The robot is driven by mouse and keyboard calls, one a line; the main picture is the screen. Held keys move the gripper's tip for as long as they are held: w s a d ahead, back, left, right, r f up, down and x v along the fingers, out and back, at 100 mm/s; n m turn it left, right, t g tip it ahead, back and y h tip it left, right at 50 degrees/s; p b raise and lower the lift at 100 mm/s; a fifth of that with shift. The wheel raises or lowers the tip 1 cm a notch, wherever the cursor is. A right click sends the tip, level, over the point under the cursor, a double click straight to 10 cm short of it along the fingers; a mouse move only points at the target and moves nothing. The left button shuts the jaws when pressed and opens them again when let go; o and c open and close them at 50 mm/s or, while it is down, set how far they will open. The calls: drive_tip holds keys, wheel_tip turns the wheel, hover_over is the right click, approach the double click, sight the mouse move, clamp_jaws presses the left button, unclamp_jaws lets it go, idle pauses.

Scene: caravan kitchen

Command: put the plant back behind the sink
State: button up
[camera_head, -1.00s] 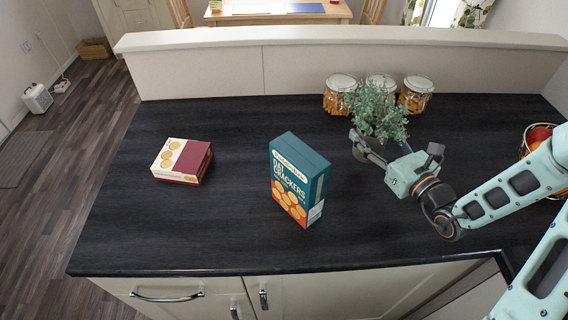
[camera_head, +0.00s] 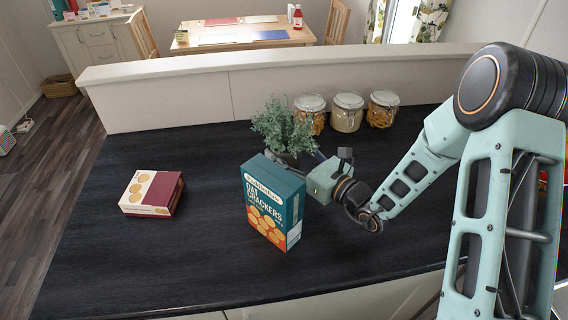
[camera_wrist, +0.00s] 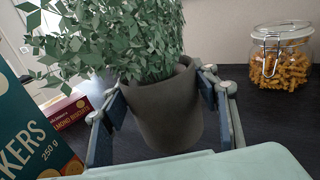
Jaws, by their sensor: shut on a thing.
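The plant (camera_head: 283,127) is a bushy green herb in a dark grey pot. In the wrist view, the pot (camera_wrist: 165,112) sits between the two fingers of my gripper (camera_wrist: 165,115), which touch it on either side. My gripper (camera_head: 308,165) is shut on the pot, and the plant is upright. In the head view the pot is largely hidden by the cracker box and the gripper, so I cannot tell whether it touches the counter. The sink is not in view.
A teal oat cracker box (camera_head: 272,203) stands just in front of the gripper. A red and cream biscuit box (camera_head: 152,193) lies at the left. Glass jars (camera_head: 347,112) stand along the back ledge (camera_head: 270,85). The counter's front left (camera_head: 130,260) is clear.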

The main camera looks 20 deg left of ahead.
drive_tip(key=shift+f, duration=2.1)
drive_tip(key=shift+f, duration=0.2)
drive_tip(key=o, duration=1.7)
drive_tip(key=shift+r, duration=0.1)
